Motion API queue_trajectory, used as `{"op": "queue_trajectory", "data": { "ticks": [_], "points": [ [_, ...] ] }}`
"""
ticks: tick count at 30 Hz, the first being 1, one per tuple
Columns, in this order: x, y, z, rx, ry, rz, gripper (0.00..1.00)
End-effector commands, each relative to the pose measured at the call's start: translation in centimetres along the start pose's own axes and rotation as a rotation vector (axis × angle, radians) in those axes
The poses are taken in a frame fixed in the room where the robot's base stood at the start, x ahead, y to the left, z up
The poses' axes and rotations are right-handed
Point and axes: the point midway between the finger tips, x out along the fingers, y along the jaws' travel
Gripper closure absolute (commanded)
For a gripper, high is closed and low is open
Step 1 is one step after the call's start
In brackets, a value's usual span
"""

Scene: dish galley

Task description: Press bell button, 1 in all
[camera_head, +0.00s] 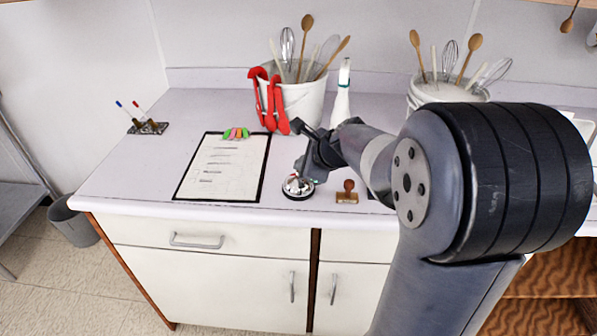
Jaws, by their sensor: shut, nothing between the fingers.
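A silver call bell (297,186) with a dark base stands on the counter (120,175) near its front edge. My arm reaches in from the right. My gripper (301,172) is shut and empty, directly over the bell in the picture. Its tip overlaps the top of the bell, so the button is hidden or too small to make out. I cannot tell whether the tip touches the button.
A clipboard (222,168) lies left of the bell, and a wooden stamp (347,192) stands right of it. Behind are a utensil bucket (305,100) with red tongs (273,105), a white bottle (342,95) and another bucket (425,95). A pen stand (148,128) is far left.

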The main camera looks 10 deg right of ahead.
Motion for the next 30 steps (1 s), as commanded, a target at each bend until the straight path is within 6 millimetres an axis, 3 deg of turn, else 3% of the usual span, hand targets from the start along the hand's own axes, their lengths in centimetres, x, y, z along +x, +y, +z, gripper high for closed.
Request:
{"op": "queue_trajectory", "data": {
  "ticks": [30],
  "points": [
    [0.44, 0.34, -0.33, 0.0, 0.0, 0.001, 1.0]
  ]
}}
